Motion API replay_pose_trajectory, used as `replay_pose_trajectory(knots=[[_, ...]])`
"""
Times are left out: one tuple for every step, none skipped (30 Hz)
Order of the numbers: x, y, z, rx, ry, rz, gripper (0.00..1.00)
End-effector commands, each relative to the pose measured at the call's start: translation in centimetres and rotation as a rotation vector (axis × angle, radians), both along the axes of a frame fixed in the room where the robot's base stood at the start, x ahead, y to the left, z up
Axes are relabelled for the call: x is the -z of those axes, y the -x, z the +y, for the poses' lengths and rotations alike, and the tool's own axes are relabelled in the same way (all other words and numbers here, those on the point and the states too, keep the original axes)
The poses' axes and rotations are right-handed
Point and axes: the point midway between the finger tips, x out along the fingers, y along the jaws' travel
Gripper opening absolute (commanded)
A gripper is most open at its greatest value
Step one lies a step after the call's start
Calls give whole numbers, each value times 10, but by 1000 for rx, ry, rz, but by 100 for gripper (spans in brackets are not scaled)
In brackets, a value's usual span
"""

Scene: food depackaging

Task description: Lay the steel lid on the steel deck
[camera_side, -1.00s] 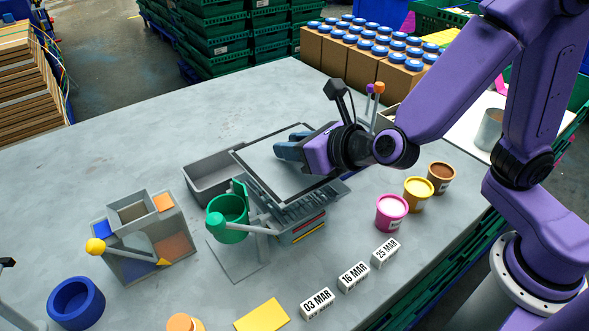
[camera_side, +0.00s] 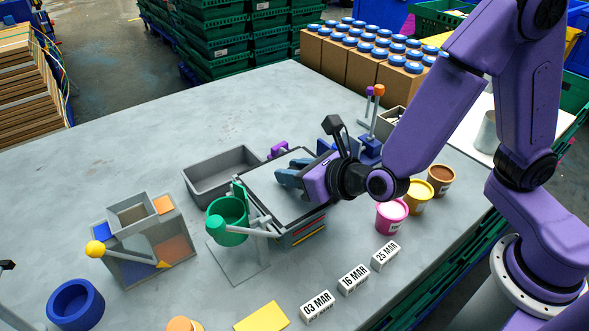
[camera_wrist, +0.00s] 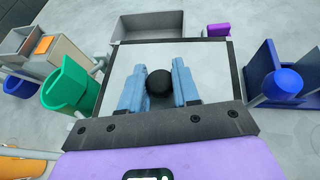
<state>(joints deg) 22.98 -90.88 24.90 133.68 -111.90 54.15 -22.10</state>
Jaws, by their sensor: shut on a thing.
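The steel lid (camera_side: 272,184) is a flat, pale, dark-edged square with a black knob (camera_wrist: 160,89) in its middle. It lies level over the steel deck, with its underside on or just above the deck; I cannot tell whether it touches. The deck's top is hidden under the lid; the front of the unit below (camera_side: 303,236), with coloured strips, still shows. My gripper (camera_side: 290,174) is above the lid with its blue fingers shut on the knob. In the wrist view the fingers (camera_wrist: 160,92) stand on both sides of the knob.
A green cup (camera_side: 228,232) on a stand is close at the lid's left. An empty grey bin (camera_side: 205,185) stands behind it. A blue holder (camera_wrist: 276,82) is to the right. Pink, yellow and brown tubs (camera_side: 391,217) stand front right. The table's far left is clear.

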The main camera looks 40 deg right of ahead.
Motion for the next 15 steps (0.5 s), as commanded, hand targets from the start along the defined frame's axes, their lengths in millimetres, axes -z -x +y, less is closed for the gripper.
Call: replay_pose_trajectory(knots=[[1, 0, 0, 0, 1, -1, 0], [2, 0, 0, 1, 0, -1, 0], [3, 0, 0, 1, 0, 0, 34], [2, 0, 0, 1, 0, 0, 44], [2, 0, 0, 1, 0, 0, 54], [2, 0, 0, 1, 0, 0, 56], [2, 0, 0, 1, 0, 0, 56], [2, 0, 0, 1, 0, 0, 56], [2, 0, 0, 1, 0, 0, 56], [2, 0, 0, 1, 0, 0, 56], [2, 0, 0, 1, 0, 0, 56], [2, 0, 0, 1, 0, 0, 56], [2, 0, 0, 1, 0, 0, 56], [2, 0, 0, 1, 0, 0, 56], [2, 0, 0, 0, -1, 0, 56]])
